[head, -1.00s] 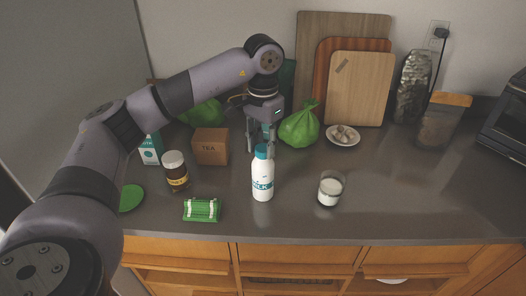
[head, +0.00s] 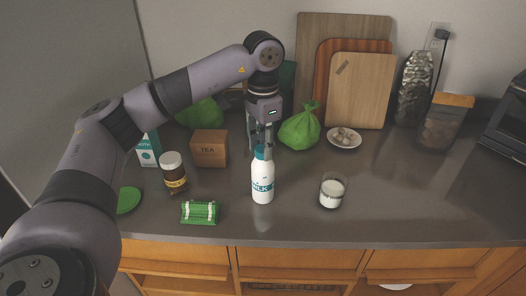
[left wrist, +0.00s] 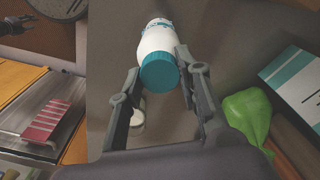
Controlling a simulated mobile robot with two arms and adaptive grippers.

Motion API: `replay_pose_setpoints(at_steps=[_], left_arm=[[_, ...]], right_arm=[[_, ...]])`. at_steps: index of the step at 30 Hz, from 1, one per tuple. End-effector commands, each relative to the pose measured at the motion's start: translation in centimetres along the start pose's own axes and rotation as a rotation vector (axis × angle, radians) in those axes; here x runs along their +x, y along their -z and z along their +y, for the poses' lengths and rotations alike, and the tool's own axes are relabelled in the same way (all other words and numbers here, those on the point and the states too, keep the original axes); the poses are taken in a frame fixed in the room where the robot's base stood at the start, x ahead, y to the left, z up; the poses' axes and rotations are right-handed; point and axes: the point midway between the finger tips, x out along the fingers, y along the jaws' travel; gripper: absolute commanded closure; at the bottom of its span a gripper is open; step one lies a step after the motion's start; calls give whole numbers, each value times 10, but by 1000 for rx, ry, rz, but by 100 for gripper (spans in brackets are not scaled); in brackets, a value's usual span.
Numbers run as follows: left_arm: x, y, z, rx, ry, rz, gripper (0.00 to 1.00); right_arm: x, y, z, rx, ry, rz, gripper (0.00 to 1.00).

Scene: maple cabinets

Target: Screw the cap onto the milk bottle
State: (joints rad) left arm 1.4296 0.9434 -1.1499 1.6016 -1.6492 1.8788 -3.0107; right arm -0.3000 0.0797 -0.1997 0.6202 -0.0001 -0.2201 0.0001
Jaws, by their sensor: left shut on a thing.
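The white milk bottle (head: 262,186) stands upright on the grey counter, with its printed label facing the head camera. The teal cap (head: 260,153) is at the top of the bottle, in line with it. My left gripper (head: 262,146) points down from above and is shut on the cap. In the left wrist view the cap (left wrist: 160,73) sits between the two fingertips, with the white bottle (left wrist: 157,38) directly beyond it. The contact between cap and neck is too small to judge. A dark shape at that view's upper left may be my right gripper (left wrist: 18,25); its jaws are unclear.
A glass of milk (head: 332,191) stands right of the bottle. A green bag (head: 300,128) and a plate (head: 344,139) are behind to the right. A tea box (head: 209,149), brown jar (head: 173,174) and green bundle (head: 200,212) are left. The right counter is mostly clear.

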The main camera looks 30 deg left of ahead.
Motion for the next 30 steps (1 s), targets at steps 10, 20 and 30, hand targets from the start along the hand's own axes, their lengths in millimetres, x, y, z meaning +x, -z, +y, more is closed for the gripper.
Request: replay_pose_setpoints(at_steps=[10, 20, 30], left_arm=[[1, 0, 0, 0, 0, -2, 48], [0, 0, 0, 0, 0, 0, 45], [-45, 1, 0, 0, 1, 3, 45]], right_arm=[[0, 0, 1, -1, -1, 0, 60], [0, -1, 2, -2, -2, -1, 60], [0, 0, 1, -1, -1, 0, 60]])
